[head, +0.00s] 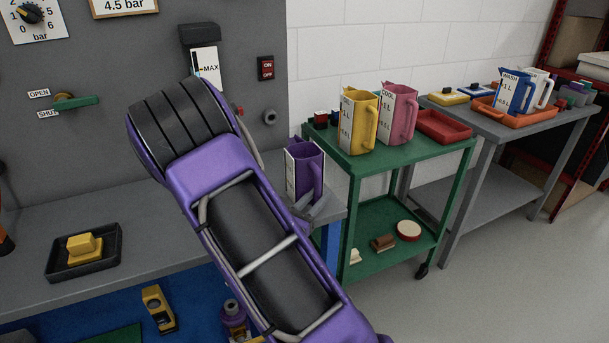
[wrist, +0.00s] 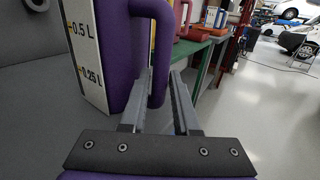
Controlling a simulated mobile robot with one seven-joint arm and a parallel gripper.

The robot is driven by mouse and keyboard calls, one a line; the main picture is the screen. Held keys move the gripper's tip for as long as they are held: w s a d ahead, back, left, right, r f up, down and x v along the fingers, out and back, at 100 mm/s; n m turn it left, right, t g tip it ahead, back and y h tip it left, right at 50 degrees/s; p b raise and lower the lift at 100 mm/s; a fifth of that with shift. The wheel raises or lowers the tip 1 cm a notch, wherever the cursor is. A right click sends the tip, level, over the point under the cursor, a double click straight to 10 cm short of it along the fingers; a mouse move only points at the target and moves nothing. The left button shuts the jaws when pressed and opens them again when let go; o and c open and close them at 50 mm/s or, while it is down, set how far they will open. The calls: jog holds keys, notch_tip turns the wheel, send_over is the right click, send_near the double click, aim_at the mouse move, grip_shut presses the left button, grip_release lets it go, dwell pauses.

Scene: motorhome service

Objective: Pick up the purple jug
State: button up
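The purple jug (head: 300,175) stands upright at the right end of the grey workbench in the head view, its handle to the right. In the wrist view the purple jug (wrist: 119,55) fills the upper left, with a white scale strip. My gripper (head: 313,208) is low beside the jug's handle, its body partly hidden behind my arm. In the wrist view my gripper (wrist: 162,78) is open, its two grey fingers on either side of the handle. I cannot tell whether either finger touches it.
A green cart (head: 365,160) right of the bench holds a yellow jug (head: 356,122), a pink jug (head: 397,115) and a red tray (head: 443,126). A black tray (head: 52,266) with a yellow block lies on the bench at left.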

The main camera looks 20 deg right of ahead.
jog(key=shift+w+d, duration=0.15)
jog(key=shift+d, duration=0.05)
grip_shut()
dwell(1.3)
